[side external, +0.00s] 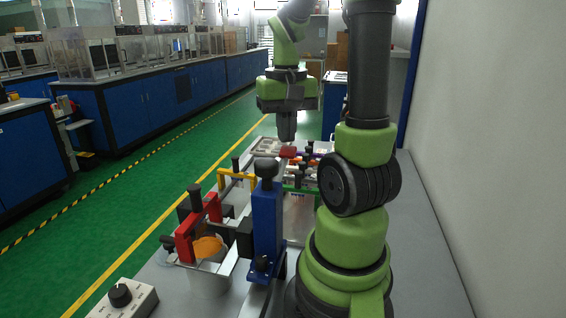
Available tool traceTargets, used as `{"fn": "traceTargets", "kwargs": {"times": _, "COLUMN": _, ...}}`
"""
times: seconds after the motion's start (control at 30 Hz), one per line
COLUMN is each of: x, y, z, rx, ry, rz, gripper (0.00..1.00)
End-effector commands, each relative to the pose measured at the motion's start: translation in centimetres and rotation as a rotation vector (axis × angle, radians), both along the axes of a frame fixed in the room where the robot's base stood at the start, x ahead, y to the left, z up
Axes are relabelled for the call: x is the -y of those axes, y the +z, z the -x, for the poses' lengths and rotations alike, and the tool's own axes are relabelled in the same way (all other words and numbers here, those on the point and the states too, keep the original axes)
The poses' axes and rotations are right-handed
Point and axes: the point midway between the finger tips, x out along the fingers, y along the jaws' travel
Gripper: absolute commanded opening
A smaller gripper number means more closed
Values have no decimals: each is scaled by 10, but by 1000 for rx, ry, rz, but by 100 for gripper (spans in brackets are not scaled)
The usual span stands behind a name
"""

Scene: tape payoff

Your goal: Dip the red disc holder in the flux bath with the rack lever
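A red bracket (198,228) with a black knob on top stands at the front left, over a grey vessel (208,282) with an orange round surface inside. It looks like the red disc holder, set in the bath's frame; its lower part is hidden. A blue upright (267,222) with a black top knob stands right of it. A small black knob (168,242) sticks out at the left; I cannot tell which part is the rack lever. My gripper (287,138) points down farther back, away from the red bracket. A small red piece (288,152) shows just below its tips; contact is unclear.
A yellow bracket (237,178) and a green bracket (301,188) stand behind the red one, with purple and orange ones farther back. A control box (122,298) with a black dial sits at the front left. The grey table (415,255) is bare at the right, beside a wall.

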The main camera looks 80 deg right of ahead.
Motion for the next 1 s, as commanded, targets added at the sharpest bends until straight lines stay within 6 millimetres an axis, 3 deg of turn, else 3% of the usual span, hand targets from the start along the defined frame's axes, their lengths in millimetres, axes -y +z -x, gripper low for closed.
{"fn": "traceTargets", "kwargs": {"times": 0.5, "x": 0, "y": 29, "z": 0, "rx": 1, "ry": 0, "rz": 1, "gripper": 0}}
{"fn": "traceTargets", "kwargs": {"times": 1.0, "x": -1, "y": 30, "z": 0, "rx": 2, "ry": 1, "rz": 1, "gripper": 0}}
